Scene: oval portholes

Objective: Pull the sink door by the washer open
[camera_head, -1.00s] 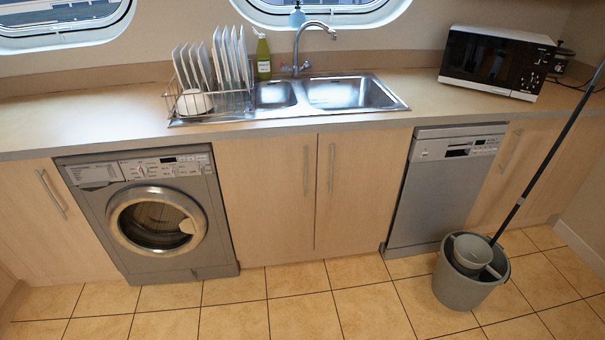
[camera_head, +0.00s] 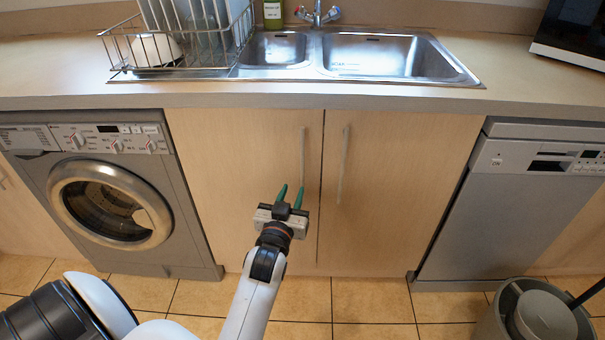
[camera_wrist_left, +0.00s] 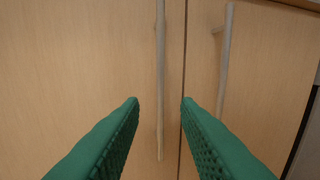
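The sink door by the washer (camera_head: 230,170) is a pale wood panel, shut flush beside the other sink door (camera_head: 390,190). Its upright bar handle (camera_head: 302,155) is near its right edge. My left gripper (camera_head: 290,194) is open and empty in front of this door, around the height of the handle's lower end. In the left wrist view, the handle (camera_wrist_left: 160,85) shows between the two green fingertips (camera_wrist_left: 160,101), apart from them and ahead. The second door's handle (camera_wrist_left: 226,65) is right of the gap. My right gripper is not in view.
The washer (camera_head: 115,195) stands left of the doors and the dishwasher (camera_head: 530,200) right. A grey bucket (camera_head: 490,325) is on the floor at the right. The counter edge (camera_head: 280,101) runs above the doors. The tiled floor in front is otherwise clear.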

